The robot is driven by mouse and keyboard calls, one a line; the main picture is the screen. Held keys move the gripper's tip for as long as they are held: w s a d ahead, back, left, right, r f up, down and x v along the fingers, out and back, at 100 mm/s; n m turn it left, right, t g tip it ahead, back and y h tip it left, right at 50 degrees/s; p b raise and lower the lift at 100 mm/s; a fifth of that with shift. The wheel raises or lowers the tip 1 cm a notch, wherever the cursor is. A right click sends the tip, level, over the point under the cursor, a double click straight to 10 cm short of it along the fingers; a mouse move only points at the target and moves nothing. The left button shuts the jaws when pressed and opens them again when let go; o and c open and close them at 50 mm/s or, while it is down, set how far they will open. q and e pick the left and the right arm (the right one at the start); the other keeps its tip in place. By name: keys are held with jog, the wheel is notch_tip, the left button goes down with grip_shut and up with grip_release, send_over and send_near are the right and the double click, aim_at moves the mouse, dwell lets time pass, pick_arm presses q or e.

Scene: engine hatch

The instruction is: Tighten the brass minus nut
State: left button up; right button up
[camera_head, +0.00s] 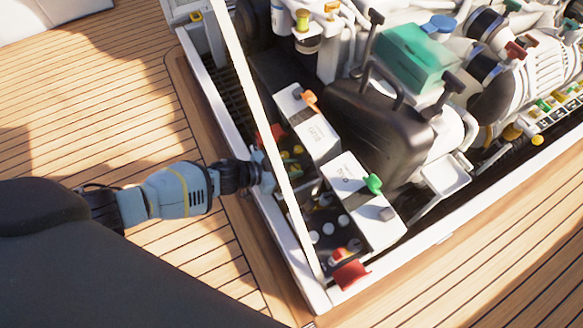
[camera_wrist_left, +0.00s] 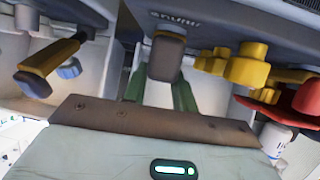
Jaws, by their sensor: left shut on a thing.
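In the left wrist view, two dark green fingers of my left gripper (camera_wrist_left: 160,95) are shut around a dark brownish block-like piece (camera_wrist_left: 166,58). It sits below upside-down lettering that seems to read MINUS (camera_wrist_left: 175,18) on a grey casing. I cannot tell whether this piece is the brass minus nut. Yellow lobed knobs (camera_wrist_left: 245,65) stand to its right, apart from the fingers. In the head view my left gripper (camera_head: 266,170) reaches over the hatch's left edge, close to the white pole, and its fingertips are mostly hidden. My right gripper is not in view.
A slanting white pole (camera_head: 265,105) crosses in front of the engine bay. White boxes (camera_head: 345,185) carry an orange and a green handle. A red part (camera_wrist_left: 308,100) is near the yellow knobs. The wooden deck (camera_head: 100,110) at left is clear.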

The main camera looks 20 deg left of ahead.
pick_arm(q)
jog(key=shift+w+a+m+g+h+b, duration=0.1)
jog(key=shift+m+g+h+b, duration=0.45)
jog(key=shift+m+g+b, duration=0.25)
jog(key=shift+w+a+m+g+h+b, duration=0.1)
jog(key=shift+m+g+h+b, duration=0.5)
jog(key=shift+m, duration=0.3)
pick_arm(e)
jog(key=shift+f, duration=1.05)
pick_arm(q)
jog(key=shift+g, duration=0.3)
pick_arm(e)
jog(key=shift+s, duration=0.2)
pick_arm(q)
jog(key=o, duration=1)
jog(key=shift+c, duration=0.2)
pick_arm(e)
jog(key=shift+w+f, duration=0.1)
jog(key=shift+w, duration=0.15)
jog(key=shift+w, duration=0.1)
pick_arm(q)
jog(key=p+v, duration=0.3)
jog(key=v, duration=0.3)
jog(key=shift+a, duration=0.1)
jog(key=shift+v, duration=0.8)
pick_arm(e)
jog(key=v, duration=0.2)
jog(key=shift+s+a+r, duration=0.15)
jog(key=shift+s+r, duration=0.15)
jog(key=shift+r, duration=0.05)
